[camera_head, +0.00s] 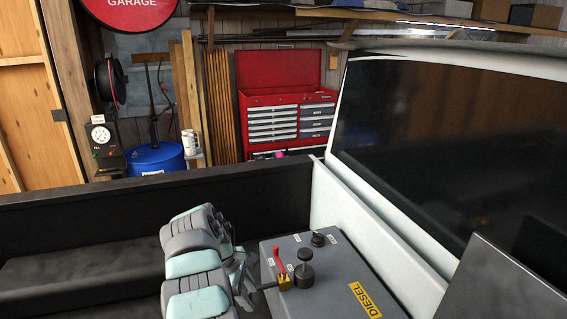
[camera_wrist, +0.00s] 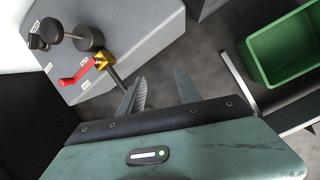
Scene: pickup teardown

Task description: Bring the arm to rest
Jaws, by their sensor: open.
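My arm shows in teal and grey at the lower middle of the head view. My gripper (camera_head: 240,277) is beside the left edge of the grey diesel tank (camera_head: 335,290). In the wrist view my gripper (camera_wrist: 160,90) is open, with two grey fingers apart and only dark floor visible between them. The left finger is close to the pipe of a brass valve (camera_wrist: 103,62) with a red lever (camera_wrist: 78,75); I cannot tell whether they touch. The lever (camera_head: 278,259) and valve (camera_head: 284,283) also show on the tank in the head view.
Black round caps (camera_head: 304,276) stand up from the tank top. The dark truck bed wall (camera_head: 150,200) runs behind my arm, and the white cab (camera_head: 370,235) rises at right. A green bin (camera_wrist: 285,50) lies right of my gripper in the wrist view.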

